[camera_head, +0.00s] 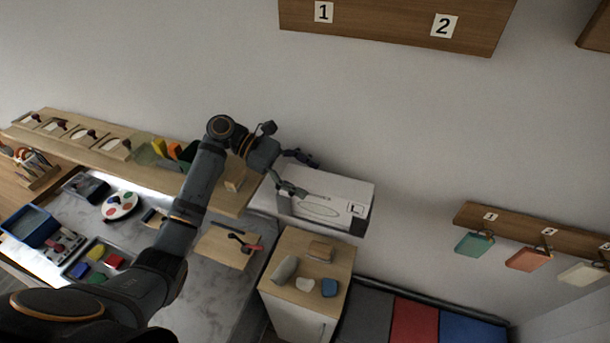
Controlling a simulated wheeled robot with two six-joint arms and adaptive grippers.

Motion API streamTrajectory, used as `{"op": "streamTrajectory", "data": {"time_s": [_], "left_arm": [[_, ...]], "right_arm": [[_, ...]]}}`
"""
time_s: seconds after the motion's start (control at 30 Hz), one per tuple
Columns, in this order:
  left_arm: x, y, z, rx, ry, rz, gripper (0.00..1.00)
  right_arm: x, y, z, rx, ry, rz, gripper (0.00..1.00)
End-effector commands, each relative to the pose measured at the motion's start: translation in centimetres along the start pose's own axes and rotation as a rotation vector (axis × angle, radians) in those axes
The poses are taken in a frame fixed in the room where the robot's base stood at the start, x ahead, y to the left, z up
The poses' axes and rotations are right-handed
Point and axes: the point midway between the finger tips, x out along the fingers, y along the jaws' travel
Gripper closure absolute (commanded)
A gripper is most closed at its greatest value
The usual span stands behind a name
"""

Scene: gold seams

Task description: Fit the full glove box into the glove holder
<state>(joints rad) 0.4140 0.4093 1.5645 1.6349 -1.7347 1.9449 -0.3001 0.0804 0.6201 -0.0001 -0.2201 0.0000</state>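A white box (328,192) with an oval outline on its front and an "L" label at its right end is against the wall, above the small wooden-topped cabinet. It looks like a glove box; I cannot tell a separate glove holder from it. My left gripper (311,178) is at the box's upper left. Its two fingers are spread apart, one near the wall above the box and one in front of the box's upper left face. Whether that finger touches the box is unclear. My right gripper is out of view.
A wooden shelf (224,199) runs left of the box, behind my arm. The cabinet top (289,248) below holds several small items. A wall rail (520,226) with hanging tags is at right. Bare wall lies above the box.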

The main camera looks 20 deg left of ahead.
Motion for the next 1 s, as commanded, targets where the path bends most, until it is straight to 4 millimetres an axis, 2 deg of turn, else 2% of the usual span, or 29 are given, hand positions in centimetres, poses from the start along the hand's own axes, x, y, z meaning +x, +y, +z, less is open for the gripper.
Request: {"op": "streamTrajectory", "data": {"time_s": [0.3, 0.4, 0.47, 0.8, 1.0], "left_arm": [[0.0, 0.0, -0.2, -0.003, 0.003, 0.000, 0.12], [-0.7, 0.0, -0.2, -0.003, 0.004, 0.000, 0.12], [-1.6, 0.0, -0.2, -0.003, 0.006, 0.002, 0.12], [-9.6, 0.0, -0.1, -0.003, 0.003, 0.002, 0.12], [-11.8, 0.0, -0.1, -0.001, 0.001, 0.000, 0.12]], "right_arm": [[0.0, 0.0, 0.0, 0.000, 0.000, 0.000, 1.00], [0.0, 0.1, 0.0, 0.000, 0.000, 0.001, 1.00], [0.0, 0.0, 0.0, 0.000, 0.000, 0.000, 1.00], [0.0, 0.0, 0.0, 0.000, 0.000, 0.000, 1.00], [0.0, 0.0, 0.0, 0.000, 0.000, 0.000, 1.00]]}}
